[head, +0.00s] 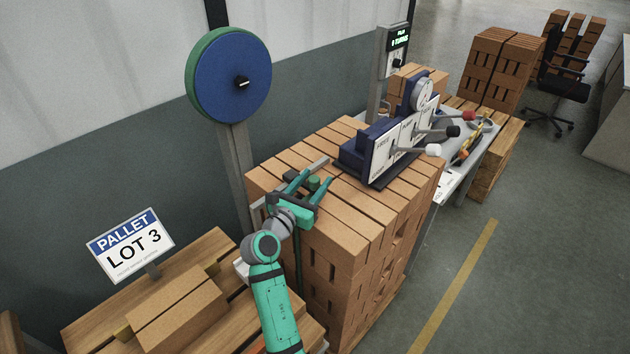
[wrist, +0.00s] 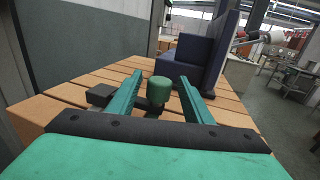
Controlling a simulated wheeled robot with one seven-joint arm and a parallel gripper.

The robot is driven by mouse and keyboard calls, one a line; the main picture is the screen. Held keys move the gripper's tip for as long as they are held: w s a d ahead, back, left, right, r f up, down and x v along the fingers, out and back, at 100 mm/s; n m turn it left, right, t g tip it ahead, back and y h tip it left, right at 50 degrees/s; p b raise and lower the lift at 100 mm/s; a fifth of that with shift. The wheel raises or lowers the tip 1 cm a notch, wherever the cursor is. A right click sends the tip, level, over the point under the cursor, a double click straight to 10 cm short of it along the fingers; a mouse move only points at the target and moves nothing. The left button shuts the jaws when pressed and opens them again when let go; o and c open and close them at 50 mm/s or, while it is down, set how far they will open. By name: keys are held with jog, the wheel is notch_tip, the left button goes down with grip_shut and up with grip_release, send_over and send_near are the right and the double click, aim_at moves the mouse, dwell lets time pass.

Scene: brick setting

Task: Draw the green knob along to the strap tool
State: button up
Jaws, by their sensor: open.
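The green knob (wrist: 159,89) is a short rounded cylinder on a dark base over the brick stack. In the head view the knob (head: 314,183) shows between the fingers of my gripper (head: 312,179). My gripper (wrist: 160,78) is open, with one finger on each side of the knob and a visible gap on both sides in the wrist view. A blue unit with white labelled plates, a dial and several levers (head: 383,158) stands farther along the stack; it seems to be the strap tool. Its blue side (wrist: 190,62) shows beyond the knob.
The brick stack (head: 345,225) has gaps between its top rows. A blue and green reel (head: 225,75) stands on a post at its left. A display box (head: 394,50) rises behind the blue unit. A Lot 3 sign (head: 130,245) stands at lower left. Open floor lies right.

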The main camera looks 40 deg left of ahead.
jog(key=shift+w+a, duration=0.1)
grip_shut()
jog(key=w, duration=0.3)
jog(key=w+d, duration=0.1)
jog(key=w, duration=0.5)
jog(key=shift+w+d, duration=0.1)
jog(key=shift+d, duration=0.05)
grip_release()
jog(key=s, duration=0.3)
jog(key=s+d, duration=0.1)
jog(key=s, duration=0.6)
jog(key=shift+s+d, duration=0.15)
jog(key=shift+s, duration=0.25)
